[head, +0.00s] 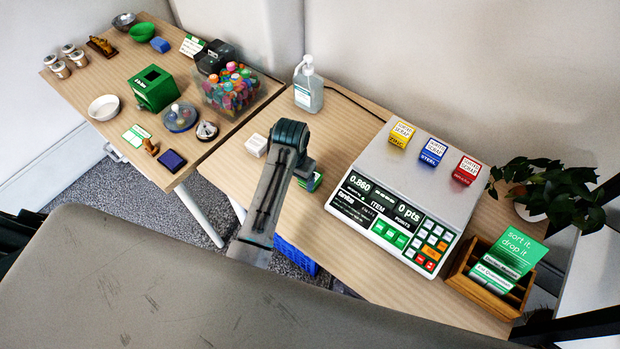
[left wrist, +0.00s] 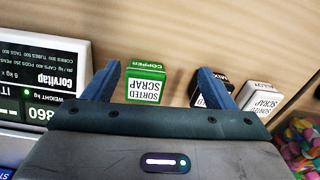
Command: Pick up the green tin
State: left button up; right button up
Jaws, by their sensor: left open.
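The green tin (left wrist: 145,85) has a white "sorted scrap" label and "copper" on its edge. In the left wrist view it shows between the two blue fingers of my left gripper (left wrist: 160,80), closer to the left finger. The fingers are apart and nothing is gripped. In the head view my left gripper (head: 304,170) is over the table, left of the scale, and my arm hides most of the green tin (head: 317,182). I cannot tell how far the fingertips are above it. My right gripper is not in view.
A black tin (left wrist: 203,97) sits by the right finger, with a white tin (left wrist: 262,100) beyond it. The scale (head: 400,200) carries yellow, blue and red tins. A sanitizer bottle (head: 308,88) stands behind. Bare table lies in front of the scale.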

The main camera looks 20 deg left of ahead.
pick_arm(q)
jog(key=shift+m+g, duration=0.3)
jog(key=shift+m, duration=0.1)
jog(key=w+d+r, duration=0.2)
jog(key=w, duration=0.1)
jog(key=w+d+r, duration=0.1)
jog(key=shift+w+d+r, duration=0.1)
jog(key=shift+w+r, duration=0.25)
jog(key=shift+w, duration=0.05)
jog(key=shift+f, duration=0.2)
notch_tip(320, 180, down, 4)
jog(key=shift+f+p, duration=0.25)
jog(key=shift+p, duration=0.35)
notch_tip(320, 180, down, 4)
jog(key=shift+w+f+p, duration=0.1)
jog(key=shift+f+p, duration=0.1)
jog(key=shift+p, duration=0.7)
jog(key=shift+f, duration=0.6)
jog(key=c, duration=1.2)
jog(key=shift+c, duration=0.2)
jog(key=shift+r, duration=0.2)
